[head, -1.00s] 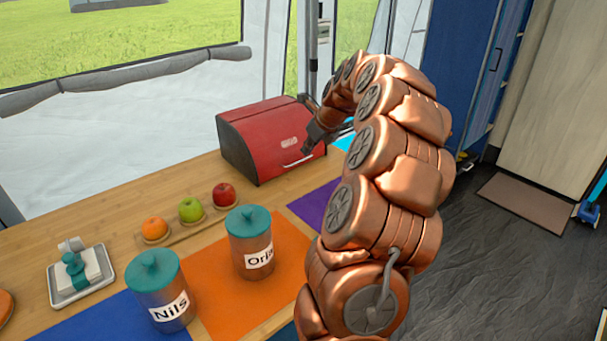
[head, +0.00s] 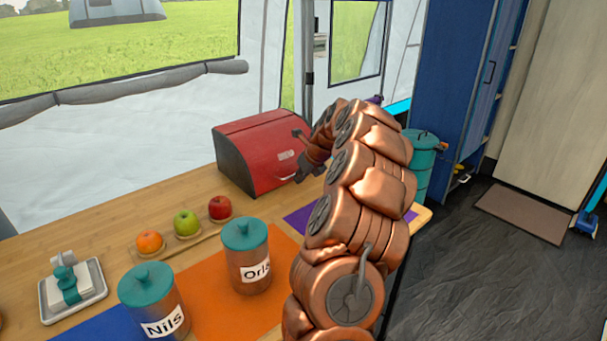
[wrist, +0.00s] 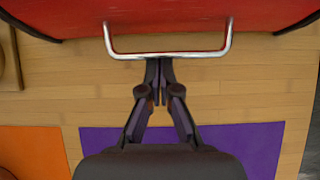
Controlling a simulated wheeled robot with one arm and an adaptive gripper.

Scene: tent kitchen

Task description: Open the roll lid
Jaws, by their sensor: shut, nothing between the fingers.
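The red roll-lid box (head: 262,145) stands at the back of the wooden table with its lid down. Its silver bar handle (head: 286,183) is low on the front, and the handle also shows in the wrist view (wrist: 170,55).
Purple (wrist: 225,145) and orange (head: 225,300) mats lie in front of the box. A teal bin (head: 420,165) stands beyond the table's right end.

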